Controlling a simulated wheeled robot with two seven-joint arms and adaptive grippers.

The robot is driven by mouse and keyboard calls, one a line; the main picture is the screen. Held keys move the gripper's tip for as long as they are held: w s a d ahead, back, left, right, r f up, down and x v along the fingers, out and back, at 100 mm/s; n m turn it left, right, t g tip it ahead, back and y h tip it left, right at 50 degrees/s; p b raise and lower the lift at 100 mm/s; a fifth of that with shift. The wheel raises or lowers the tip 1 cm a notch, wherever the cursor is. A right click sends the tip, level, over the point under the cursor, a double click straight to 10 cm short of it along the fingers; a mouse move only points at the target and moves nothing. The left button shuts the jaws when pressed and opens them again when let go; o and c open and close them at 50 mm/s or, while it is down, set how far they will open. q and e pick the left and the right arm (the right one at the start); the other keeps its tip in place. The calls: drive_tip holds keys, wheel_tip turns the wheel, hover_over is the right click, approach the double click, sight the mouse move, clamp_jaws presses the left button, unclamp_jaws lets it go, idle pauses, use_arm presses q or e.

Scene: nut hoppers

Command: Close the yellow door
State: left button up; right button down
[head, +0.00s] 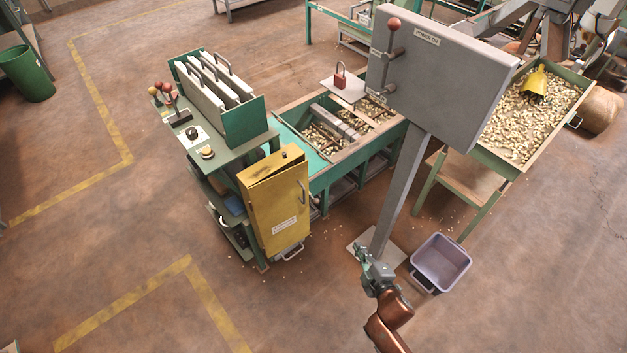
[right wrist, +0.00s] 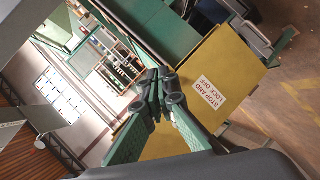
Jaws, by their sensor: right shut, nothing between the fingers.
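The yellow door (head: 280,212) is the front of a yellow box at the side of a green bench. It has a white label and a grey handle (head: 302,192) near its right edge. A dark gap along the top suggests that the door stands slightly ajar. My right gripper (head: 362,252) is shut and empty, to the right of the door and apart from it, beside the foot of a grey post. In the right wrist view, the closed fingers (right wrist: 155,88) show in front of the yellow door (right wrist: 225,70) with its "stop and lock off" label. My left gripper is out of view.
The grey post (head: 402,190) carries a large grey panel (head: 440,75) and stands close to my right gripper. A purple bin (head: 440,262) sits on the floor to its right. Hoppers of nuts stand behind. The floor in front of the door is mostly clear.

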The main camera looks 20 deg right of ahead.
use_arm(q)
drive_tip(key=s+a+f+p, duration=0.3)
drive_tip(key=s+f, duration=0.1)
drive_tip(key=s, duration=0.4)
use_arm(e)
drive_tip(key=w+a+r+n+t+y, duration=0.25)
drive_tip(key=w+r+n, duration=0.2)
drive_tip(key=r, duration=0.25)
drive_tip(key=w+a+r+n+t+y, duration=0.25)
drive_tip(key=w+r+n, duration=0.2)
drive_tip(key=r, duration=0.25)
drive_tip(key=g+b, duration=0.1)
drive_tip(key=b, duration=0.3)
approach(306, 174)
drive_tip(key=x, duration=0.5)
drive_tip(key=shift+w+a+f, duration=0.15)
drive_tip(key=shift+a+f, duration=0.05)
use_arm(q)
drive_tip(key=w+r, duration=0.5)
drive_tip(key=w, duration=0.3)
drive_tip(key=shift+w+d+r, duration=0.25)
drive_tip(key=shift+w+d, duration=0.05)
use_arm(e)
drive_tip(key=shift+w+a+r, duration=0.15)
drive_tip(key=shift+w, duration=0.6)
